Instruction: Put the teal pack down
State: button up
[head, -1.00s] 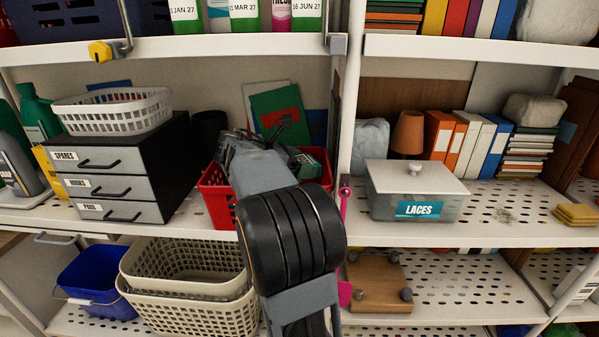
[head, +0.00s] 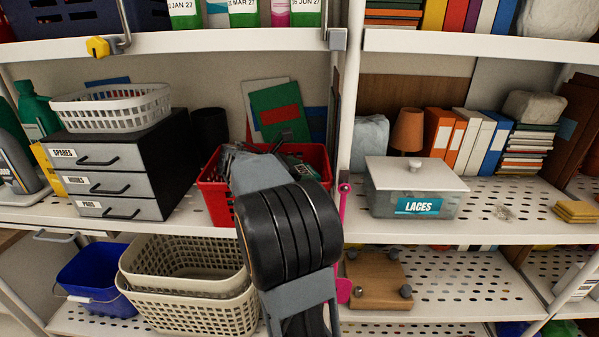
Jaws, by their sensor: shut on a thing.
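My gripper (head: 270,152) is at the red basket (head: 216,198) on the middle shelf, reaching over its front and into its opening. My own arm covers most of the gripper and the front right of the basket. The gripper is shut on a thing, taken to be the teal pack. The pack cannot be clearly made out behind the arm. Some dark and greenish shapes show inside the basket, right of the gripper, too small to tell apart.
A drawer unit (head: 105,180) with a white basket (head: 115,107) on top stands left. A dark cylinder (head: 209,128) and upright folders (head: 277,118) are behind. A pink rod (head: 343,215) and shelf post stand right, then a LACES box (head: 415,188). Beige baskets (head: 190,308) sit below.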

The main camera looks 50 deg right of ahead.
jog(key=o, duration=0.6)
jog(key=shift+r, duration=0.1)
jog(key=shift+w+a+r, duration=0.1)
jog(key=shift+a+r, duration=0.05)
jog(key=shift+r, duration=0.5)
jog(key=v, duration=1.1)
jog(key=shift+a+r, duration=0.1)
jog(key=shift+a, duration=0.15)
jog(key=shift+w, duration=0.1)
